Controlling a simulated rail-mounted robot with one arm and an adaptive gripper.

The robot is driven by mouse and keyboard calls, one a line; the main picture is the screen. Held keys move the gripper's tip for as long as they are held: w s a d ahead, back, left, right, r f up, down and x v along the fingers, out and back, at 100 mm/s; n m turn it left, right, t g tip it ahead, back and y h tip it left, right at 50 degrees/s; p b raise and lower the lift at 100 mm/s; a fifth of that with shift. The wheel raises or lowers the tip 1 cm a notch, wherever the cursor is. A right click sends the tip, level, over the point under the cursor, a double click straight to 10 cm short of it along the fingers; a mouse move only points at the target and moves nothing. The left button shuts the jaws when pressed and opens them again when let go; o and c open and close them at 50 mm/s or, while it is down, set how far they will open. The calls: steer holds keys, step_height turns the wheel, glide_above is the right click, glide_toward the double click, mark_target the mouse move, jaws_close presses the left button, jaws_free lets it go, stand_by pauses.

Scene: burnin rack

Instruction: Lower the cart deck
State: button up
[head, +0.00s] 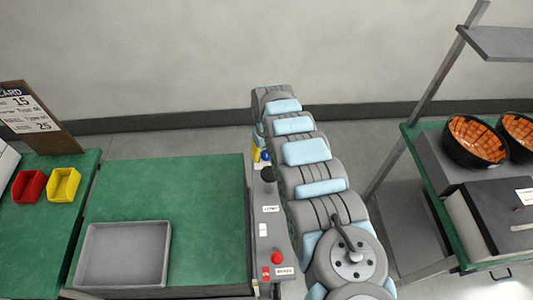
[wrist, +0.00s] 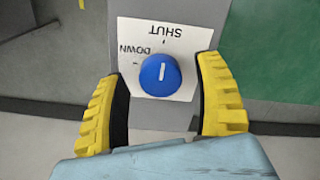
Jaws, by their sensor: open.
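A blue round knob (wrist: 160,75) sits on a white label plate (wrist: 185,35) in the wrist view. The plate reads SHUT and DOWN, upside down in the picture. The knob's white line runs up and down the picture, in line with the SHUT mark. My gripper (wrist: 161,88) is open, with one yellow finger on each side of the knob and visible gaps between. In the head view my gripper (head: 258,153) is at the far end of a grey control strip (head: 263,215). The green cart deck (head: 200,185) lies left of the strip.
A grey tray (head: 124,253) rests on the deck. A red button (head: 277,257) is at the strip's near end. Red (head: 29,186) and yellow bins (head: 64,184) stand on a green surface at left. At right, a rack holds black bowls (head: 474,140).

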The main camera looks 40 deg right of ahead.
steer(key=shift+f, duration=0.15)
steer(key=c, duration=1.2)
